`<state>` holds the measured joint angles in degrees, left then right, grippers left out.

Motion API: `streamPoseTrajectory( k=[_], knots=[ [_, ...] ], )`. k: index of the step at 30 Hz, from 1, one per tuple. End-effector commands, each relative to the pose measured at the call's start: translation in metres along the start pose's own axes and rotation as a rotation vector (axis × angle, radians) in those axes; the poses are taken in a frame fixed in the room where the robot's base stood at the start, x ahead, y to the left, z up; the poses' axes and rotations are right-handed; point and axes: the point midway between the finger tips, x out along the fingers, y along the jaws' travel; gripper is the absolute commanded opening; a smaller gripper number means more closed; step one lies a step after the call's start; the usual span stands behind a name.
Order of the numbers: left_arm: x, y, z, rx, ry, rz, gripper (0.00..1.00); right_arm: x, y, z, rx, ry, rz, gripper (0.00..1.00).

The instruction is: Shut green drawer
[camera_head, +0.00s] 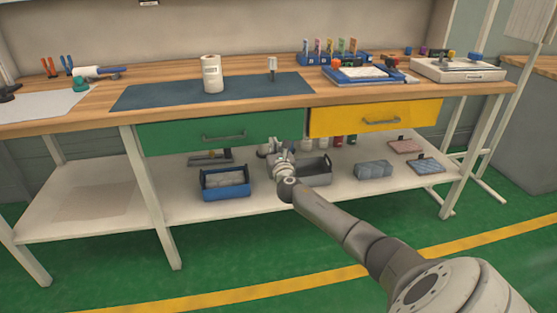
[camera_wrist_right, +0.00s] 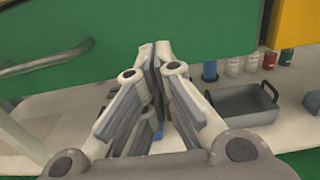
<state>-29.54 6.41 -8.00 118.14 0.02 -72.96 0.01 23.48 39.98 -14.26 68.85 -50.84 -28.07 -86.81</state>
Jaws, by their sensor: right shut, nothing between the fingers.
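The green drawer (camera_head: 175,136) is under the workbench top, left of centre, with a grey bar handle (camera_head: 223,137). Its front looks nearly in line with the yellow drawer beside it; I cannot tell whether a small gap remains behind it. My right gripper (camera_head: 270,147) is near the lower right part of the green front, right of the handle. In the right wrist view its fingers (camera_wrist_right: 157,48) are together and empty, overlapping the green front (camera_wrist_right: 205,25). I cannot tell whether they touch it. My left gripper is out of view.
The yellow drawer (camera_head: 350,120) is to the right. The benchtop (camera_head: 110,93) above carries a roll, tools and trays. Green floor in front is clear.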

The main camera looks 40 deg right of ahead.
Motion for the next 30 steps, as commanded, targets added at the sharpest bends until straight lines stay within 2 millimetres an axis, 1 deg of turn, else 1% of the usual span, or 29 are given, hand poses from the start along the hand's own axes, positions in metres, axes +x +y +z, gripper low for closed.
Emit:
streamPoseTrajectory(
  k=[9, 16, 21, 28, 30],
  knots=[
    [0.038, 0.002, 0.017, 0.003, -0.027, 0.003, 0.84, -0.040, 0.000, 0.001, -0.001, 0.001, 0.002, 0.00],
    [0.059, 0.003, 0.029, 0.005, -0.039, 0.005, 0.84, -0.067, 0.001, 0.000, 0.000, 0.001, 0.001, 0.00],
    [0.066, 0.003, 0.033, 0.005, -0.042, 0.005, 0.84, -0.076, 0.001, 0.000, 0.000, 0.001, 0.002, 0.00],
    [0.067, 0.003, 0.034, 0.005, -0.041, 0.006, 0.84, -0.077, 0.001, 0.000, 0.002, 0.001, 0.000, 0.00],
    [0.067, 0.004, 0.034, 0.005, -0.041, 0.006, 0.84, -0.080, 0.002, -0.006, 0.025, 0.013, -0.001, 0.00]
  ],
)
